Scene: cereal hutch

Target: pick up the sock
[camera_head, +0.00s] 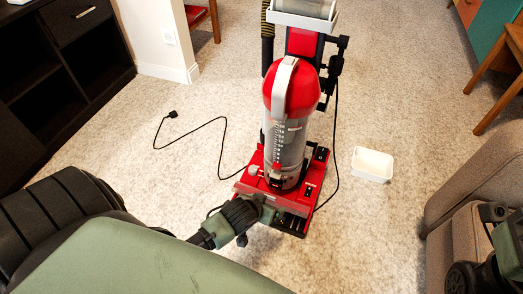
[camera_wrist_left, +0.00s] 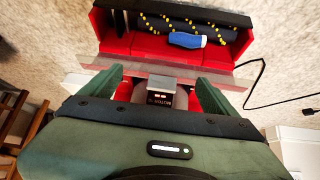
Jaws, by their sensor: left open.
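A blue sock-like thing with a pale end (camera_wrist_left: 187,40) lies against the black brush roll with yellow bristles in the red vacuum head (camera_wrist_left: 140,42) in the left wrist view. It cannot be made out in the head view. The red upright vacuum (camera_head: 288,125) stands on the carpet in the middle of the head view. My left gripper (camera_head: 266,208) is at the front of its red base. In the left wrist view its green fingers (camera_wrist_left: 161,85) are spread apart and empty, short of the blue thing, with a clear panel edge beyond them.
A white bin (camera_head: 372,164) stands on the carpet right of the vacuum. A black cord (camera_head: 222,140) lies to its left. A dark shelf unit (camera_head: 65,70) is at left, a beige sofa (camera_head: 475,175) at right. Part of my right arm shows at the right edge.

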